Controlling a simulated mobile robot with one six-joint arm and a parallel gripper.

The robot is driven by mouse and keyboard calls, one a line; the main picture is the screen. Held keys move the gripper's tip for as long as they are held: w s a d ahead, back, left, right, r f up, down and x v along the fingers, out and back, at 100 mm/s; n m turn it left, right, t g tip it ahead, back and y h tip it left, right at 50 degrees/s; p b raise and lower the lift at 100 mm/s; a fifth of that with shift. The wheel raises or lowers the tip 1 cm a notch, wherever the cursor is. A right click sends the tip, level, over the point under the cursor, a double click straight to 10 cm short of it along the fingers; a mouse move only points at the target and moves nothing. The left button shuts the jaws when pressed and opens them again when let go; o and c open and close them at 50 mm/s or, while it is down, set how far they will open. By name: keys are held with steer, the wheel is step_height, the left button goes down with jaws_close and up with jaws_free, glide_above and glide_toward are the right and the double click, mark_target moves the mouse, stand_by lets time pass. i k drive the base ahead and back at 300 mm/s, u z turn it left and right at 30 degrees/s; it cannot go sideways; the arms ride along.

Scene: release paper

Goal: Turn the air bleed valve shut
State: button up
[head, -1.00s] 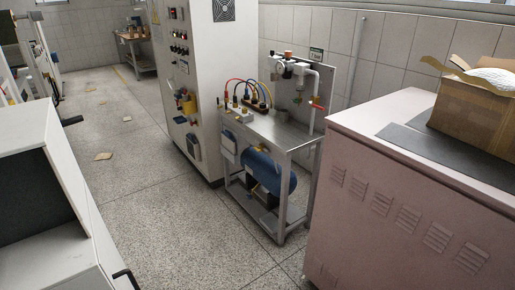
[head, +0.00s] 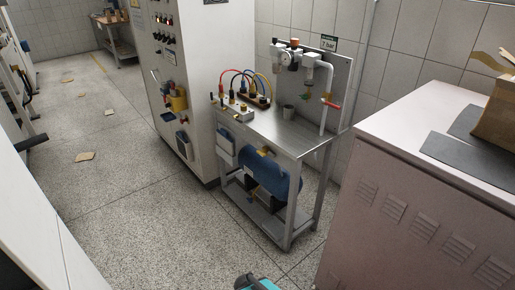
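A steel bench (head: 285,133) stands against the wall with air fittings on its upright back panel. A red valve lever (head: 331,104) sticks out from the white pipe (head: 326,90) at the panel's right; it looks like the air bleed valve, though no label on it can be read. A blue air tank (head: 275,178) sits under the bench top, with a small yellow fitting (head: 265,152) above it. Fingertips of my gripper do not show. Only a teal and dark part, probably of my arm, shows at the bottom edge, well apart from the bench.
A tall grey cabinet (head: 215,45) stands left of the bench. A pink louvred cabinet (head: 390,215) with a cardboard box (head: 498,122) is close on the right. Open speckled floor (head: 150,225) lies in front and left, with a brown scrap (head: 85,156) on it.

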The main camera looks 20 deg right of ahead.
mark_target(262, 152)
steer(key=u, duration=0.05)
steer(key=i, duration=0.55)
steer(key=u, duration=1.4)
steer(key=k, duration=0.55)
steer(key=i, duration=0.35)
steer(key=u, duration=0.05)
